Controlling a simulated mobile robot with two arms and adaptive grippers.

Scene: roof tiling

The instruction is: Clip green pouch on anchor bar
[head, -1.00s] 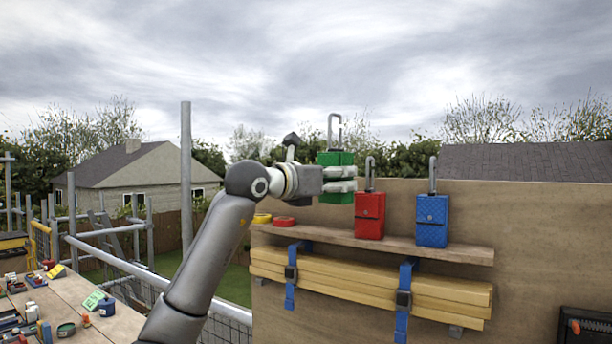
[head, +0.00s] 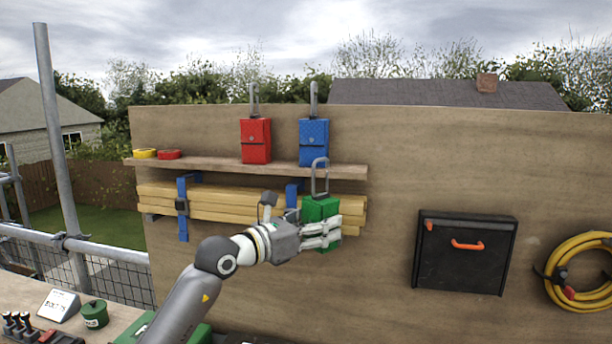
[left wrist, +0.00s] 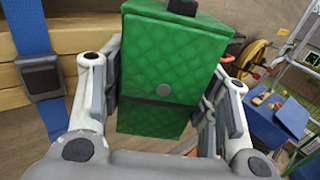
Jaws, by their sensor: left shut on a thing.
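The green pouch (head: 320,210) has a grey carabiner-like clip standing up from its top. My left gripper (head: 322,232) is shut on the green pouch and holds it in the air in front of the wooden panel, below the shelf's right end. In the left wrist view the green pouch (left wrist: 172,75) sits between the two fingers (left wrist: 165,100), its quilted face and dark band showing. No anchor bar can be made out in these frames. My right gripper is not in view.
A red pouch (head: 256,141) and a blue pouch (head: 313,143) stand on the wooden shelf (head: 210,167). Strapped timber (head: 230,205) hangs below it. A black box (head: 464,252) and a coiled yellow hose (head: 585,270) are on the panel at right.

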